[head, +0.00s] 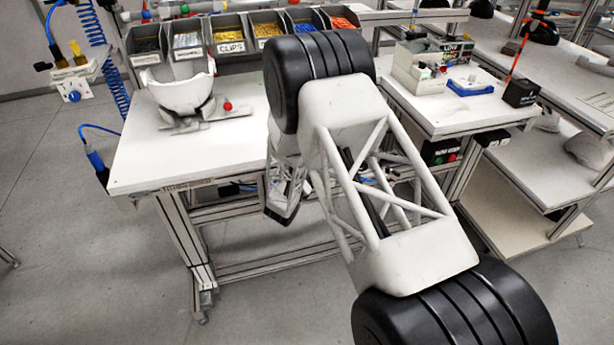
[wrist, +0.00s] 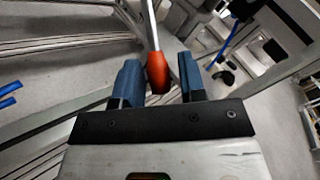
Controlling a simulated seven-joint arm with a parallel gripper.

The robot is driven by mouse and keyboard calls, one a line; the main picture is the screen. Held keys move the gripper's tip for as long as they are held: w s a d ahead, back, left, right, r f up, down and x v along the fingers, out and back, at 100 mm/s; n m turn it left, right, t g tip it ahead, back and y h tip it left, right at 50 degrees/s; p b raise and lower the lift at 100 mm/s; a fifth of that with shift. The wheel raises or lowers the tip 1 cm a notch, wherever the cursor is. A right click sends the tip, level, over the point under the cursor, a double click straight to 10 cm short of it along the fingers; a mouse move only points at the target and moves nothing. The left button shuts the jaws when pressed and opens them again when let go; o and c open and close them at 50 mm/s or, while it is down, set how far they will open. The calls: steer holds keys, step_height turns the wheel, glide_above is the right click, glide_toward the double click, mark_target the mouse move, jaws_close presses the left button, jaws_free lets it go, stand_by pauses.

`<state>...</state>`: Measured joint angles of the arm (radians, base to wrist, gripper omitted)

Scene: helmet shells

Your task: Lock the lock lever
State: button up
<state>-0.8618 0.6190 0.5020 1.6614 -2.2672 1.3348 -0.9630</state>
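A fixture (head: 205,122) stands on the left part of the white bench and holds a white helmet shell (head: 183,92). A red knob (head: 228,106) shows on its right side. My gripper hangs in front of the bench in the head view, partly hidden by my arm. In the wrist view its two blue fingers (wrist: 158,82) are apart. A grey rod with an orange-red grip (wrist: 158,72) appears between them, with a gap on each side. I cannot tell how deep it lies, or whether it is the lever with the red knob.
Labelled bins (head: 227,45) of small parts line the back of the white bench (head: 140,160). A blue coiled hose (head: 97,60) hangs at the left. A second bench (head: 440,125) with boxes is at the right. Bare bench top lies left of the fixture.

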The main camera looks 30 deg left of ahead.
jaws_close()
steer(key=shift+s+d+r+n+g, duration=0.3)
steer(key=shift+r+n+g, duration=0.1)
steer(key=shift+r+g, duration=0.15)
steer(key=shift+o, duration=1.2)
jaws_free()
